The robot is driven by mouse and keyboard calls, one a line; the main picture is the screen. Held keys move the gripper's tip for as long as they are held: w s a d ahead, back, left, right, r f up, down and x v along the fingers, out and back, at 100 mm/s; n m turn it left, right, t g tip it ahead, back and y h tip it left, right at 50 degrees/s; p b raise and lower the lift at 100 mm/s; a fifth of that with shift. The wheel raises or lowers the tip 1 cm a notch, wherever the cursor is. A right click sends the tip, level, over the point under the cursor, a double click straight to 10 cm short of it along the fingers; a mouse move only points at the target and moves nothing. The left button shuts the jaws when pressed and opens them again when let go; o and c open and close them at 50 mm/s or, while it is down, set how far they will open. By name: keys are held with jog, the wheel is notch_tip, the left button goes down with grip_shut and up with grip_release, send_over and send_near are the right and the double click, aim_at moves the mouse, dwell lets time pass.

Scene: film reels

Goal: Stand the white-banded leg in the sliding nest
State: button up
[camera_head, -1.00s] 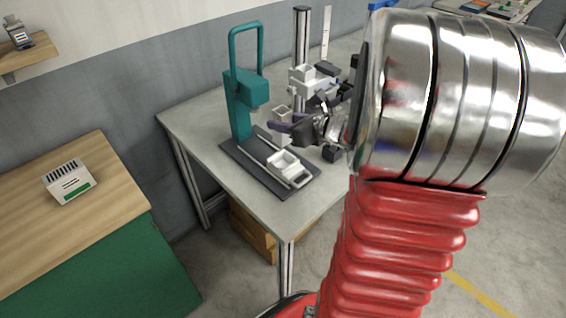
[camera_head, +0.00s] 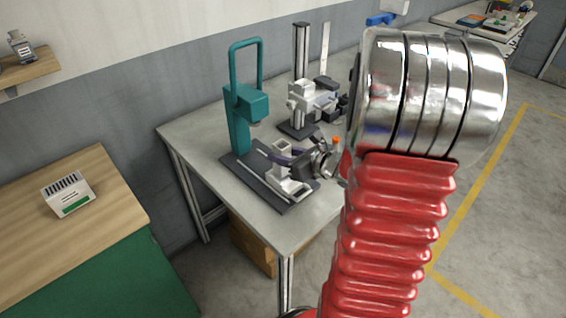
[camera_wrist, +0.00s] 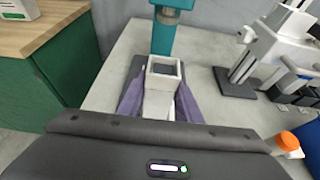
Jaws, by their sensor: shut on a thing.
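My gripper (camera_head: 291,161) is shut on a pale, square, hollow-topped leg (camera_head: 283,147). In the wrist view the leg (camera_wrist: 163,75) stands upright between my purple fingers (camera_wrist: 159,102), open end up. I cannot make out a white band on it. The white sliding nest (camera_head: 290,187) sits on the dark base plate (camera_head: 240,171) of the teal press (camera_head: 240,110). The leg is upright over the nest or in it; my fingers and the leg hide the nest's opening, so I cannot tell whether the leg is seated. The teal press column (camera_wrist: 163,38) rises just beyond the leg.
A grey-white stand with a metal column (camera_head: 301,50) is behind, to the right of the press. An orange-capped item (camera_wrist: 286,140) is at the right in the wrist view. A wooden-topped green cabinet (camera_head: 95,225) with a white box (camera_head: 68,193) is left of the grey bench (camera_head: 185,126).

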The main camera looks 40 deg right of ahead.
jog(key=shift+f, duration=1.6)
jog(key=o, duration=1.2)
jog(key=shift+f, duration=0.1)
jog(key=shift+s+d+r, duration=0.1)
jog(key=shift+s+r, duration=0.2)
jog(key=shift+s, duration=0.1)
jog(key=v, duration=1.1)
jog(key=shift+s+f, duration=0.1)
jog(key=shift+s, duration=0.05)
